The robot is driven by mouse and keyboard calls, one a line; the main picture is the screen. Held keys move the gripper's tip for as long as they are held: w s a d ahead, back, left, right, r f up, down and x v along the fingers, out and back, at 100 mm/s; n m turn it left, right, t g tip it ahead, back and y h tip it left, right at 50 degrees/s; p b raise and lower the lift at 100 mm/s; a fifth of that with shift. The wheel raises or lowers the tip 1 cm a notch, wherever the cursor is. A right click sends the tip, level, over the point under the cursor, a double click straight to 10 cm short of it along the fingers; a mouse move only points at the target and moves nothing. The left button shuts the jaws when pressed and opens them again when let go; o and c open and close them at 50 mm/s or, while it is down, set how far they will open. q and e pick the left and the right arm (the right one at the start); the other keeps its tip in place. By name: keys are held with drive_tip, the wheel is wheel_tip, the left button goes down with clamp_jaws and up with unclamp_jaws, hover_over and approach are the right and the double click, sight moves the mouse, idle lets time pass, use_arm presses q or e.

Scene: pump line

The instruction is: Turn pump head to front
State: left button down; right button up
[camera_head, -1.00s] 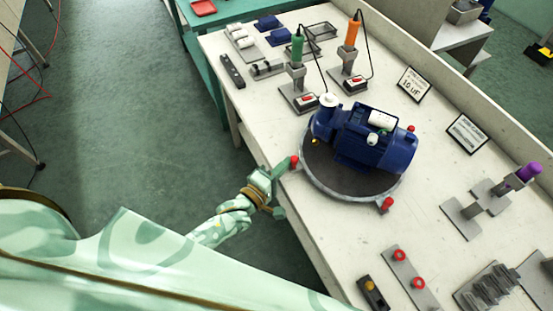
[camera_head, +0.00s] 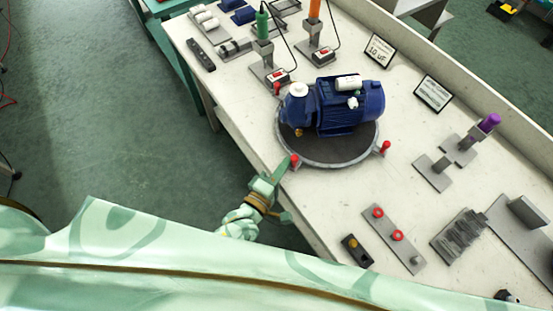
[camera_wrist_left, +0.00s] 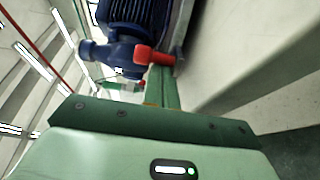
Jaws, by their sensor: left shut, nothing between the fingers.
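The blue pump (camera_head: 345,105) lies on a round grey turntable (camera_head: 325,158) near the table's front edge. Its pump head (camera_head: 298,108), with a white cap, points left; the motor end points right. Red knobs stand on the turntable rim: a near one (camera_head: 295,160), a right one (camera_head: 384,148) and one behind the head (camera_head: 277,88). My left gripper (camera_head: 285,168) is shut and empty, its fingertips at the near knob. In the left wrist view the green fingers (camera_wrist_left: 163,92) appear against the red knob (camera_wrist_left: 150,57); contact is not certain. My right gripper is out of view.
Green (camera_head: 262,22) and orange (camera_head: 314,10) tools stand in holders behind the pump. Two signs, one of them a lower sign (camera_head: 433,93), stand at the back. A plate with red rings (camera_head: 397,235) and a grey rack (camera_head: 460,236) lie to the right.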

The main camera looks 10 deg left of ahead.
use_arm(q)
drive_tip(key=shift+s+d, duration=0.35)
drive_tip(key=shift+d, duration=0.45)
drive_tip(key=shift+d, duration=0.1)
